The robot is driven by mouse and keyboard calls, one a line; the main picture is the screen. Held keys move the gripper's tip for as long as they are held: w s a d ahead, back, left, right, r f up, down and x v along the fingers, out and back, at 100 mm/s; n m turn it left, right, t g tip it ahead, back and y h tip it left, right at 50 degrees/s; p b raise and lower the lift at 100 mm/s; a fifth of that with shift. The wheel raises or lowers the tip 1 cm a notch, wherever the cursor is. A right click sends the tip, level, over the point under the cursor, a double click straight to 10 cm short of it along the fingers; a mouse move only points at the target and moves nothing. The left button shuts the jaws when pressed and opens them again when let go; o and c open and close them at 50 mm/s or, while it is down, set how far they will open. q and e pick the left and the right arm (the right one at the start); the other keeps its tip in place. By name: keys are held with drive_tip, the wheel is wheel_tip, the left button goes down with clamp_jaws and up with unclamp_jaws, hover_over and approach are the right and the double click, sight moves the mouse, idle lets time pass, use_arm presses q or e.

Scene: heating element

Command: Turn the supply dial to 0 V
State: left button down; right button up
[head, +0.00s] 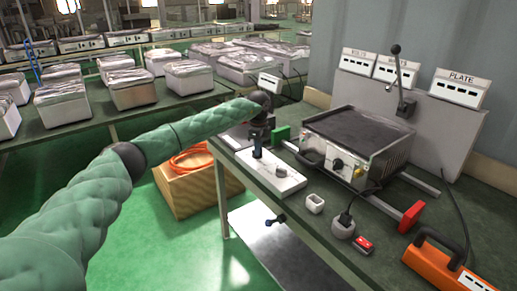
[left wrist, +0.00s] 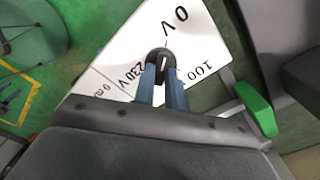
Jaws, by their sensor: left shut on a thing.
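The supply panel (head: 291,183) is a white plate at the left end of the bench. In the left wrist view its face (left wrist: 205,35) carries the labels "0 V", "100" and "230 V". My left gripper (head: 256,152) points down onto the panel, and its blue fingers (left wrist: 162,88) are shut on the black dial (left wrist: 164,58). The dial has a short white mark on top; I cannot tell for certain which label it points at. The fingers and gripper body hide part of the dial and panel. My right gripper is in neither view.
A metal heating unit (head: 359,128) stands behind the panel, with a green block (head: 281,133) beside its left end.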

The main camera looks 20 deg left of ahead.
use_arm(q)
drive_tip(key=shift+w+a+r, duration=0.1)
drive_tip(key=shift+r, duration=0.15)
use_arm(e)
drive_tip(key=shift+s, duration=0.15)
use_arm(q)
drive_tip(key=c, duration=1.5)
unclamp_jaws()
drive_tip(key=shift+c, duration=0.2)
drive_tip(key=shift+o, duration=0.5)
drive_tip(key=shift+f, duration=0.15)
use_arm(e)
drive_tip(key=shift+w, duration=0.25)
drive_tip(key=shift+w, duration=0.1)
